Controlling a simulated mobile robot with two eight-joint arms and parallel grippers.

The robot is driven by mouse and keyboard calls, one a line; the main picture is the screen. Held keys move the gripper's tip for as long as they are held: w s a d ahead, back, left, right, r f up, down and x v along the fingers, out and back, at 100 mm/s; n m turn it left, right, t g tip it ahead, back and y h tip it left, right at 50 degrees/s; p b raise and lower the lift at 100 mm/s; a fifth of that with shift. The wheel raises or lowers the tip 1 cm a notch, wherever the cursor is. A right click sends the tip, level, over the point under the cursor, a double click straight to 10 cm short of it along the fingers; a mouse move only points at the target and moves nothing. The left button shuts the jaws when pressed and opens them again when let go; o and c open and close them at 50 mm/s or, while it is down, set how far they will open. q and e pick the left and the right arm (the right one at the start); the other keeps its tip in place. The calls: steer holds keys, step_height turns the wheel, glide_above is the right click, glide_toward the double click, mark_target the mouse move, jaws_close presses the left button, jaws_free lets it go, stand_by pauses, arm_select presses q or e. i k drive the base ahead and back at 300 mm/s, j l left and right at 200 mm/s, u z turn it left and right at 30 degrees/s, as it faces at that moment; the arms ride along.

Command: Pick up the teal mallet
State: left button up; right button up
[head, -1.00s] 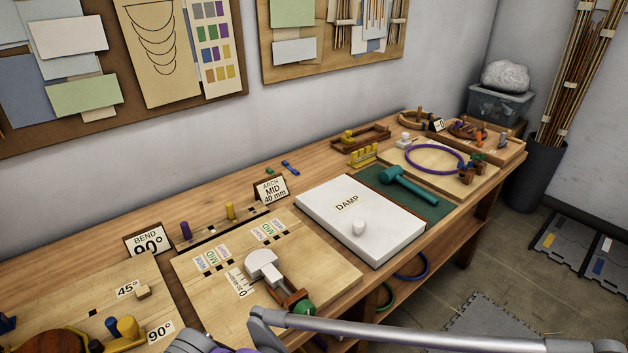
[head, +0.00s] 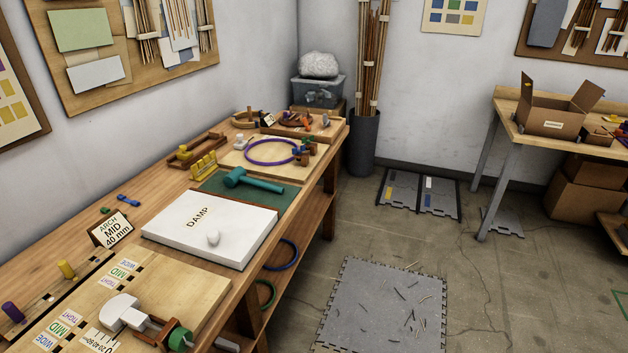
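The teal mallet (head: 254,182) lies on a dark green mat (head: 212,186) on the long wooden workbench, just behind the white DAMP box. Its head is toward the left and its handle points right. Nothing touches or covers it from above. Neither of my grippers shows in the head view now.
A grey floor mat (head: 383,305) with cane scraps lies right of the bench, amid open floor.

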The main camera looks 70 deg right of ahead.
mark_target(237, 175)
steer(key=j+z, duration=0.1)
steer(key=z, duration=1.65)
steer(key=k+j+z, duration=0.1)
steer(key=k, duration=0.2)
steer(key=k+j+z, duration=0.1)
steer(key=k, duration=0.2)
steer(key=u, duration=1.65)
steer(key=z, duration=1.65)
steer(key=i+l+z, duration=0.2)
steer(key=i+z, duration=0.2)
steer(key=i, duration=0.2)
